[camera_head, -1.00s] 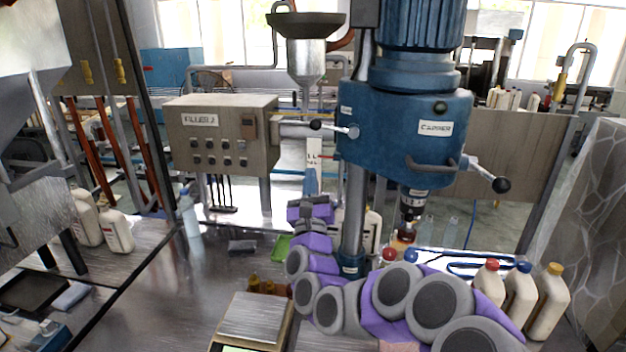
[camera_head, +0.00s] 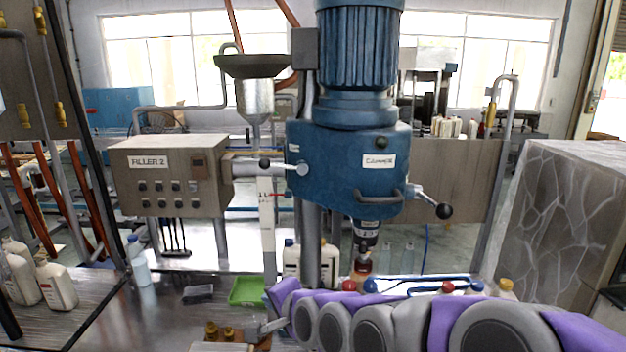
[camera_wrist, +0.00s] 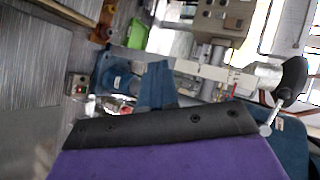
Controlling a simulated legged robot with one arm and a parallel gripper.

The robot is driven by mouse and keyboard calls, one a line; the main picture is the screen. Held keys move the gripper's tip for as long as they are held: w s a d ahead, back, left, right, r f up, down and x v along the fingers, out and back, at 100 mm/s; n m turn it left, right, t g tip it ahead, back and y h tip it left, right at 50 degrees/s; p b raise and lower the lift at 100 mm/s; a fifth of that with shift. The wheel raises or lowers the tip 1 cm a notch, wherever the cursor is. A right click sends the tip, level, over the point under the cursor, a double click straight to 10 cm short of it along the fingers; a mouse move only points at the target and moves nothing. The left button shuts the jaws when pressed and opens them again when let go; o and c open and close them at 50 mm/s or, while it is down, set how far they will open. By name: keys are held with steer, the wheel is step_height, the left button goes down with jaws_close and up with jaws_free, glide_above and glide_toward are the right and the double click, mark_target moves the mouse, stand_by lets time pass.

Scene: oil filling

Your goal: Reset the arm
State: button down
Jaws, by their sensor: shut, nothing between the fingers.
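My arm (camera_head: 400,320), purple and grey, stretches across the bottom of the head view from the right edge to the centre, in front of the blue capper. My gripper (camera_wrist: 156,80) shows in the wrist view as blue fingers together beyond a black plate, with nothing held. In the head view the fingers cannot be made out clearly. The blue capper (camera_head: 345,165) stands upright behind the arm. The filler box (camera_head: 165,175) is to its left.
A green tray (camera_head: 246,291) and a dark block (camera_head: 198,294) lie on the metal table. White jugs (camera_head: 57,285) are at the left. Capped bottles are partly hidden behind my arm. Bare table shows left of the dark block.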

steer(key=s+d+f+n+g+h, duration=0.2)
steer(key=s+d, duration=0.5)
steer(key=s, duration=0.4)
steer(key=s+d+f+n+g+h, duration=0.2)
steer(key=s+d+f+n+g, duration=0.2)
steer(key=s, duration=0.8)
steer(key=s+d+f+n+g+h, duration=0.2)
steer(key=s+d+g, duration=0.3)
steer(key=s+d, duration=0.6)
steer(key=shift+s+f+n+g+h, duration=0.4)
steer(key=shift+s+f+h, duration=0.2)
steer(key=shift+s+f, duration=0.15)
steer(key=shift+w, duration=0.1)
